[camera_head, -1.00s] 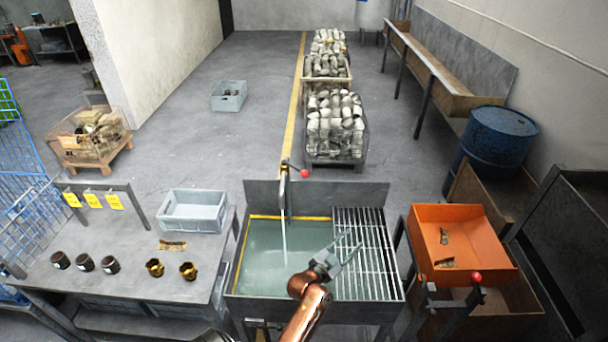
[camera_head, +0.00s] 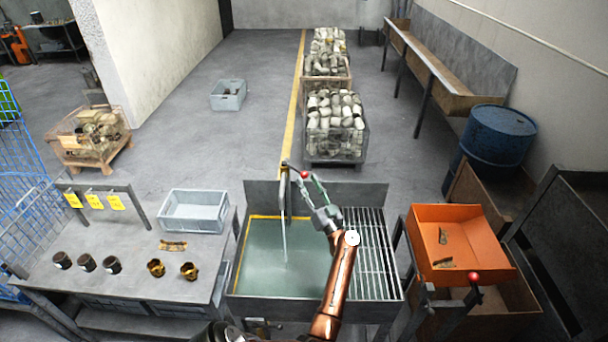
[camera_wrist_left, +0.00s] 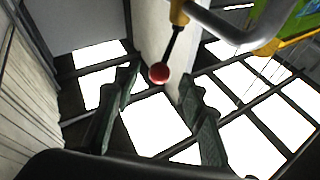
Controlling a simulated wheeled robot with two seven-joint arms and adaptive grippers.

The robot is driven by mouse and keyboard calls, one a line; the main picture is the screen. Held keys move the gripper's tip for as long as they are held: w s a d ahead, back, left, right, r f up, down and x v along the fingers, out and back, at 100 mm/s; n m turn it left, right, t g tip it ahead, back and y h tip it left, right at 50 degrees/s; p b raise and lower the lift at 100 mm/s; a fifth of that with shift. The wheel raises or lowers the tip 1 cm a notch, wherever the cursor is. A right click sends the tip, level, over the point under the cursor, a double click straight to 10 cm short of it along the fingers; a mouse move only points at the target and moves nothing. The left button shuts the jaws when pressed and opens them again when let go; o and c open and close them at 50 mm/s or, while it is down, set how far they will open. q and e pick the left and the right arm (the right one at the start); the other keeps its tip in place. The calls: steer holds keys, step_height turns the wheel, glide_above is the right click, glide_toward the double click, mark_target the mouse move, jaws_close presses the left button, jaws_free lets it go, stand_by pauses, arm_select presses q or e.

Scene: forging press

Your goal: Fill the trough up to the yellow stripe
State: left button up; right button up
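The trough (camera_head: 315,195) is a grey metal sink with greenish water (camera_head: 275,265) in its left part. The yellow stripe (camera_head: 262,217) shows along its inner wall, above the water at the back and left. A tap (camera_head: 284,185) at the back pours a thin stream into the water. Its lever ends in a red knob (camera_head: 304,175). My left gripper (camera_head: 307,186) is open at the knob. In the left wrist view the red knob (camera_wrist_left: 159,73) appears between the two open fingers (camera_wrist_left: 158,80); I cannot tell whether they touch it. My right gripper is not in view.
A slatted rack (camera_head: 368,260) covers the trough's right part. A bench (camera_head: 130,240) with dark and brass-coloured parts and a grey crate (camera_head: 193,211) stands left. An orange tray (camera_head: 470,240) is at right, with another red knob (camera_head: 474,277) in front.

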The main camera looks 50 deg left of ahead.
mark_target(304, 174)
arm_select(q)
steer(key=shift+x, duration=2)
steer(key=shift+c, duration=0.2)
jaws_close()
